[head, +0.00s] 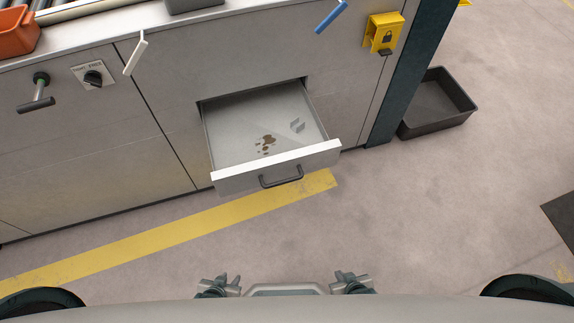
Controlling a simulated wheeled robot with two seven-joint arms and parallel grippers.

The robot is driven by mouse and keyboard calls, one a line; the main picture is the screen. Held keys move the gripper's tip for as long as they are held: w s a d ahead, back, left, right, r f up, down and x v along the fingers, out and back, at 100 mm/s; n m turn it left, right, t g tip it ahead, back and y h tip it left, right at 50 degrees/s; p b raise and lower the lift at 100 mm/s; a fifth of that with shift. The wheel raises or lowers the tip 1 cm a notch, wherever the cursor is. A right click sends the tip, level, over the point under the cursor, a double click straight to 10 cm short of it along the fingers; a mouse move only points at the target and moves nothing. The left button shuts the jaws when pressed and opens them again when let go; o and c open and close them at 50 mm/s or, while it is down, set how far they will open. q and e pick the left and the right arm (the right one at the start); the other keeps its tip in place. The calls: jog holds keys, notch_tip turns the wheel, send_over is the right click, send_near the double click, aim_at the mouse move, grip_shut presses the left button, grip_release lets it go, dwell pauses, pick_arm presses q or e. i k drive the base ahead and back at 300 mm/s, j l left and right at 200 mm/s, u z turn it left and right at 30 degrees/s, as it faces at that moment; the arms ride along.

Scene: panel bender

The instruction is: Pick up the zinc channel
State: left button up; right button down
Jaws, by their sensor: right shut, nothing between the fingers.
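A small grey metal piece (297,125), which looks like the zinc channel, lies on the floor of the open drawer (225,127), right of its middle. My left gripper (222,282) is at the bottom of the head view, well in front of the drawer. It is small and partly hidden by my own body, and I cannot tell whether it is open or shut. My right gripper (351,280) is also at the bottom, right of the left one. It is shut and empty. Both grippers are apart from the drawer and the metal piece.
A black bin (436,105) stands on the floor at right. The floor before the drawer is clear.

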aim_at(295, 126)
jog(key=i+l+u, duration=0.2)
jog(key=l, duration=0.5)
jog(key=l+u, duration=0.2)
jog(key=l, duration=0.45)
jog(key=i+l+u, duration=0.2)
jog(key=l, duration=0.55)
jog(key=k+j, duration=0.05)
